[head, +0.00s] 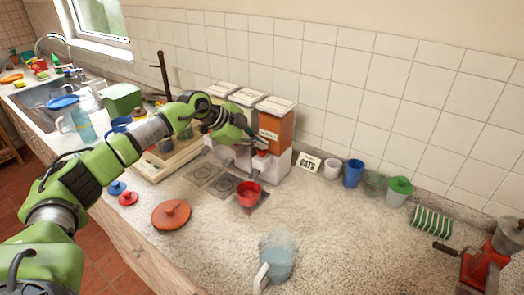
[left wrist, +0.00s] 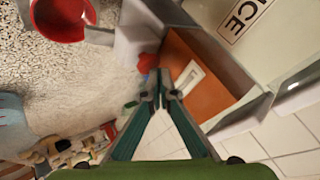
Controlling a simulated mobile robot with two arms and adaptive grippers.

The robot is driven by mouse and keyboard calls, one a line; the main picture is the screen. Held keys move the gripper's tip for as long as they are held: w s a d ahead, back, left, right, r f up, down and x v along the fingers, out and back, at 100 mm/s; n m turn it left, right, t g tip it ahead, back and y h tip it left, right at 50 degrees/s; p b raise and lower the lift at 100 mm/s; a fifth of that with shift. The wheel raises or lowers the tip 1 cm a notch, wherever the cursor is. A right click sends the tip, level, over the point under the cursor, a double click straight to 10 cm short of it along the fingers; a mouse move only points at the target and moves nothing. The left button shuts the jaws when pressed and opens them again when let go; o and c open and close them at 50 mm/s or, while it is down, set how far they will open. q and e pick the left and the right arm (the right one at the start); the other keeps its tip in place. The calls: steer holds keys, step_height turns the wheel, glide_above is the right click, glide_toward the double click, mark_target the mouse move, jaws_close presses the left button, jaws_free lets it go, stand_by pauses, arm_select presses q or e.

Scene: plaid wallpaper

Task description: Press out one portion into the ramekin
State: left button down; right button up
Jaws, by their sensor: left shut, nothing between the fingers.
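The dispenser (head: 280,129) stands against the tiled wall, with several bins side by side; the right bin has orange-brown contents. A red knob (left wrist: 148,63) shows on its front, just beyond my fingertips in the left wrist view. The red ramekin (head: 248,194) sits upright on a dark square on the counter, below and in front of the right bin; it also shows in the left wrist view (left wrist: 62,20). My left gripper (head: 260,147) is shut and empty at the front of the right bin. Whether it touches the knob is unclear. My right gripper is out of view.
A small OATS card (head: 309,162) stands right of the dispenser, beside several cups. An orange lid (head: 171,214) and a glass jug (head: 277,262) lie nearer on the counter. A red grinder (head: 488,262) stands far right. The middle right counter is clear.

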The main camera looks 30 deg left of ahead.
mark_target(260, 151)
arm_select(q)
steer(key=shift+f, duration=0.65)
stand_by(0.3)
steer(key=shift+r, duration=0.1)
steer(key=shift+r+p, duration=0.95)
steer(key=shift+r, duration=0.1)
step_height(260, 151, up, 5)
steer(key=p, duration=0.4)
steer(key=shift+p, duration=0.35)
stand_by(0.4)
